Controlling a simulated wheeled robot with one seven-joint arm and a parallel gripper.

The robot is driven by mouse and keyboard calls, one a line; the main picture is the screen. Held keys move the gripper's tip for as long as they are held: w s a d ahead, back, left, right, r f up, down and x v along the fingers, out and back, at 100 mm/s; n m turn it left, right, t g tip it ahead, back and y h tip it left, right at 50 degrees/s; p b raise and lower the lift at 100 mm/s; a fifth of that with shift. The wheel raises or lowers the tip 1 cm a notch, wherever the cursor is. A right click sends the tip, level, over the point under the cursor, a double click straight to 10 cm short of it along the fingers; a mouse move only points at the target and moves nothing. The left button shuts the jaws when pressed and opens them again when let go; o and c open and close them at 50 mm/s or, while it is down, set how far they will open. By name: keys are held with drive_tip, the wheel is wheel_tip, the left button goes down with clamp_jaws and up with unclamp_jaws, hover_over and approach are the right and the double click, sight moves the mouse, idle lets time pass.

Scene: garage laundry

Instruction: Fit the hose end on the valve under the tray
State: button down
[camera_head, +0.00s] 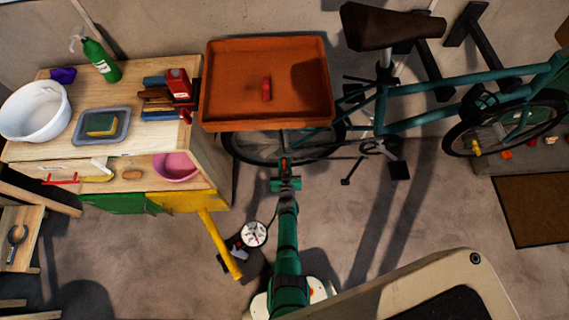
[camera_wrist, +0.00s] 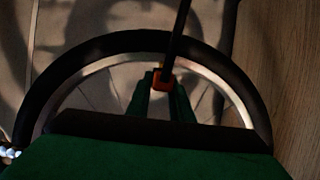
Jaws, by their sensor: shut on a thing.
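My gripper (camera_head: 285,168) is just below the front edge of the orange-brown tray (camera_head: 212,112). In the wrist view its green fingers (camera_wrist: 161,88) are shut on a small orange piece (camera_wrist: 161,79), which looks like the hose end. A dark strip (camera_wrist: 180,35), perhaps the hose, runs up from it. The bicycle wheel (camera_wrist: 245,75) shows behind the fingers, its rim and spokes curving around them; in the head view the wheel (camera_head: 237,150) is partly under the tray. I cannot make out the valve in either view.
A red object (camera_head: 266,88) lies in the tray. A wooden bench (camera_head: 130,142) with a white basin (camera_head: 35,110) stands at left. The teal bicycle frame (camera_head: 425,97) extends right. A yellow bar (camera_head: 220,243) and a round gauge (camera_head: 255,234) are beside my arm.

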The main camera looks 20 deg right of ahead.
sight(285, 166)
drive_tip(key=c, duration=1.5)
unclamp_jaws()
drive_tip(key=shift+s+r, duration=0.1)
drive_tip(key=shift+s, duration=0.35)
drive_tip(key=shift+v, duration=5.05)
drive_tip(key=shift+a, duration=0.15)
